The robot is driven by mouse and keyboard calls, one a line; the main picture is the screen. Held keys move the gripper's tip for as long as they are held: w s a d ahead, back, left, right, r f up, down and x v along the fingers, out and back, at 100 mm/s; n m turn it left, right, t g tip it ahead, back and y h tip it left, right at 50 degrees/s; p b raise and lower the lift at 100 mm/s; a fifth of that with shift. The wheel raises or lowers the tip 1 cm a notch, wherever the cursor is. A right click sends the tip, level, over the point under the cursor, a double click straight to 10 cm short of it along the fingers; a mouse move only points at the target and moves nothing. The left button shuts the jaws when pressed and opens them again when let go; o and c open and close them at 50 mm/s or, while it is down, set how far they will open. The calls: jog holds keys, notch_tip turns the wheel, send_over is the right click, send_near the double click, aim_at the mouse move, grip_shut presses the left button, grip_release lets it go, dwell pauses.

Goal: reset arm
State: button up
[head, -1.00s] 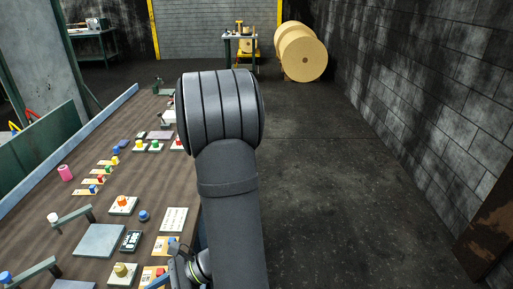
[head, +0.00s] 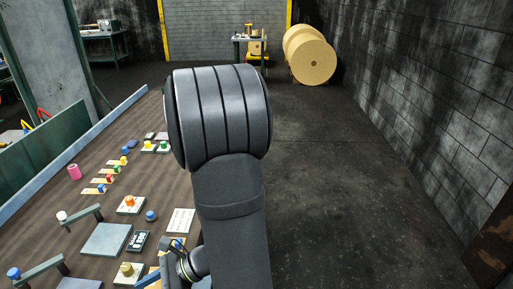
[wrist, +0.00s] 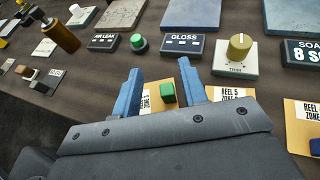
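My gripper (wrist: 158,90) shows in the wrist view with its two blue fingers apart and nothing held between them. A green cube (wrist: 168,92) on a tan card shows in the gap between the fingers, below them on the table; I cannot tell how far below. In the head view my arm rises in front of the table's right side. The gripper there is at the bottom edge, largely cut off and hidden by the arm.
A GLOSS label (wrist: 182,45) stands beyond the fingers. The floor (head: 350,200) right of the arm is clear.

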jog(key=a+r+v, duration=0.1)
jog(key=r+v, duration=0.1)
jog(key=v, duration=1)
jog(key=s+d+f+n+g+h, duration=0.2)
jog(key=s+f+n+g+h, duration=0.1)
jog(key=f+n+g+h, duration=0.1)
jog(key=shift+s+d+f+n+g, duration=0.2)
jog(key=shift+s+f+n+g, duration=0.25)
jog(key=shift+n+g, duration=0.5)
jog(key=shift+w+f, duration=0.1)
